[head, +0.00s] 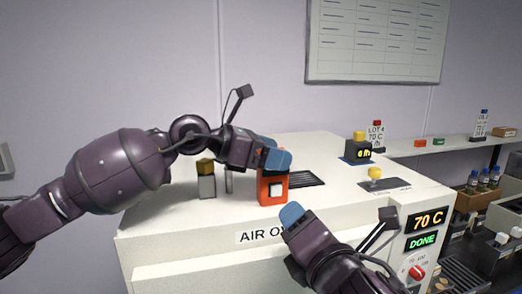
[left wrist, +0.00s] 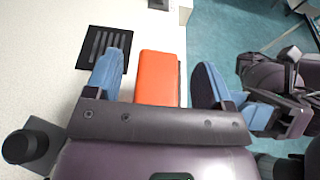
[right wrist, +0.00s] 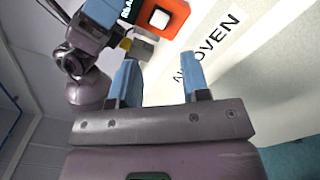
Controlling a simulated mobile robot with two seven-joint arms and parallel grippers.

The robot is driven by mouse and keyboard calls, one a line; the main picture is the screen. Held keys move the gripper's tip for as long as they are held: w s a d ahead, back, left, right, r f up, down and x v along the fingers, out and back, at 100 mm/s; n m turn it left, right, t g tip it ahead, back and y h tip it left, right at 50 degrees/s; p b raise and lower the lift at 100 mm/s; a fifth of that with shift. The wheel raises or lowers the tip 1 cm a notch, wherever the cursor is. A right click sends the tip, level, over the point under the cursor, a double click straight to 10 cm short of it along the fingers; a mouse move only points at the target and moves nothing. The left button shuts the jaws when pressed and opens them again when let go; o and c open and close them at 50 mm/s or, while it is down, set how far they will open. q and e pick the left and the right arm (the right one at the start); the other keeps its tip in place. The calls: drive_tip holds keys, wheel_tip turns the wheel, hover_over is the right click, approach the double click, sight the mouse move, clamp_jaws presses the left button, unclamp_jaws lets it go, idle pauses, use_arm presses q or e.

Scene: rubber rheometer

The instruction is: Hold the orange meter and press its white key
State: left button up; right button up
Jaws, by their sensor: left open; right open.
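The orange meter (head: 266,191) stands upright on top of the white oven, near its front edge. Its white key (head: 277,190) is on the front face; it also shows in the right wrist view (right wrist: 159,18). My left gripper (head: 275,158) is at the meter's top. In the left wrist view the orange meter (left wrist: 158,78) lies between the open blue fingers, with a gap on each side. My right gripper (head: 291,216) is in front of and below the meter, apart from it, with open, empty fingers pointing toward it.
The white oven (head: 150,235) carries a grey block with a brown top (head: 206,182), dark vents (head: 306,179), a yellow knob (head: 375,173) and a yellow-topped black device (head: 358,150). Its panel reads 70 C and DONE (head: 422,241). A shelf (head: 430,146) is at right.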

use_arm(q)
drive_tip(key=c, duration=1.1)
use_arm(e)
clamp_jaws()
idle(1.1)
